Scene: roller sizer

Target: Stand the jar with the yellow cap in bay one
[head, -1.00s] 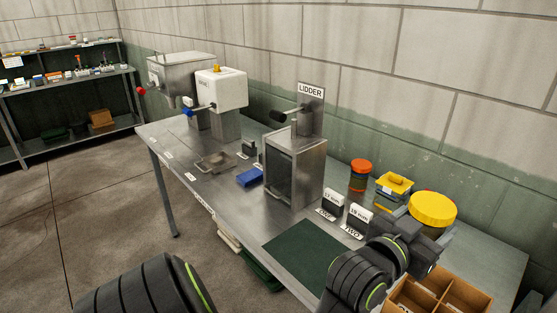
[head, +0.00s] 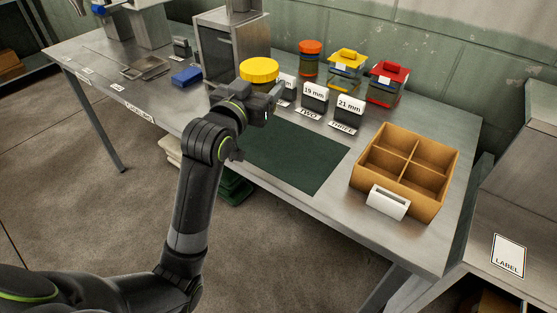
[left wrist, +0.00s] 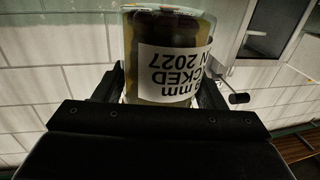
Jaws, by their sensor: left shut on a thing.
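The jar with the yellow cap (head: 259,70) is held in my left gripper (head: 261,97) above the far part of the bench. In the left wrist view the glass jar (left wrist: 168,70) has dark contents and a white label, upside down in the picture, between the fingers. Most of its body is hidden in the head view. Bay one's sign (head: 288,86) is partly hidden behind my gripper. Bay two's sign (head: 315,95) reads 19 mm and bay three's sign (head: 350,107) reads 21 mm. My right gripper is out of view.
A red-orange-capped jar (head: 310,58), a yellow-lidded container (head: 346,70) and a red-lidded container (head: 387,82) stand behind the signs. A green mat (head: 295,155) lies clear in front. A divided brown box (head: 410,165) is at right; the lidder cabinet (head: 230,50) stands at left.

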